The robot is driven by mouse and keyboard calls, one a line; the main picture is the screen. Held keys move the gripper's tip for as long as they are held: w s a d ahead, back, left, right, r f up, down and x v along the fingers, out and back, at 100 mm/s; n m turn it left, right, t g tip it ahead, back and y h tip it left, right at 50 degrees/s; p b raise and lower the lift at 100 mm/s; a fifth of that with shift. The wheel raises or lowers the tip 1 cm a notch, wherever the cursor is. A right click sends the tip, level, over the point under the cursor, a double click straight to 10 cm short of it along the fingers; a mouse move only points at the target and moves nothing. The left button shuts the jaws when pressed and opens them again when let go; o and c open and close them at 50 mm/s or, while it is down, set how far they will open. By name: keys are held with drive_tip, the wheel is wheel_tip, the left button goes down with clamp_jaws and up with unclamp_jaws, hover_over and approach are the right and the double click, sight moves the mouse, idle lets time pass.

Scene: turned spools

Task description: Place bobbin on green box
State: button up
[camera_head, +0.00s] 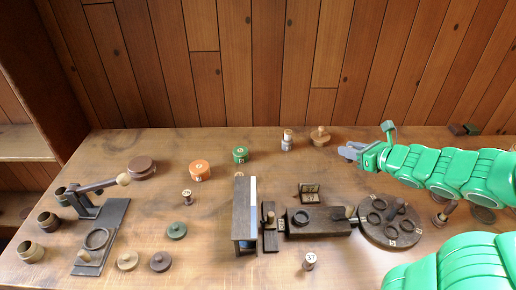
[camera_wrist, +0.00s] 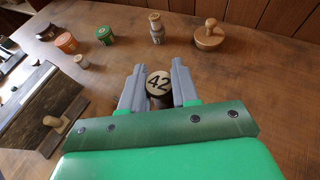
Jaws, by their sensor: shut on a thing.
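My gripper (camera_head: 350,151) is above the right part of the table in the head view. In the wrist view my gripper (camera_wrist: 158,84) is shut on a bobbin (camera_wrist: 158,82) whose pale round top is marked 42. The rest of the bobbin is mostly hidden behind the jaws, and I cannot make it out in the head view. A round green box (camera_head: 240,155) with a pale label on top stands at the back middle of the table, left of my gripper. It also shows at upper left in the wrist view (camera_wrist: 106,36), apart from the bobbin.
An orange round box (camera_head: 200,171) stands left of the green one. Another bobbin (camera_head: 288,140) and a knobbed wooden piece (camera_head: 320,137) stand between green box and gripper. A dark upright stand (camera_head: 245,215) and a round rack (camera_head: 390,224) fill the front.

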drive_tip(key=w+a+r+n+g+y, duration=0.1)
drive_tip(key=a+r+n+g+y, duration=0.2)
drive_tip(key=a, duration=1.2)
drive_tip(key=w+a+r+n+g+y, duration=0.15)
drive_tip(key=a+n+g, duration=0.3)
drive_tip(key=a, duration=1.05)
hover_over(240, 150)
drive_tip(key=shift+t+y, duration=0.25)
drive_tip(key=shift+y, duration=0.2)
drive_tip(key=f, duration=0.9)
drive_tip(key=shift+s+f, duration=0.15)
drive_tip(key=shift+s, duration=0.2)
drive_tip(key=shift+w+f, duration=0.2)
drive_tip(key=shift+f, duration=1.65)
drive_tip(key=shift+f, duration=0.15)
drive_tip(key=o, duration=1)
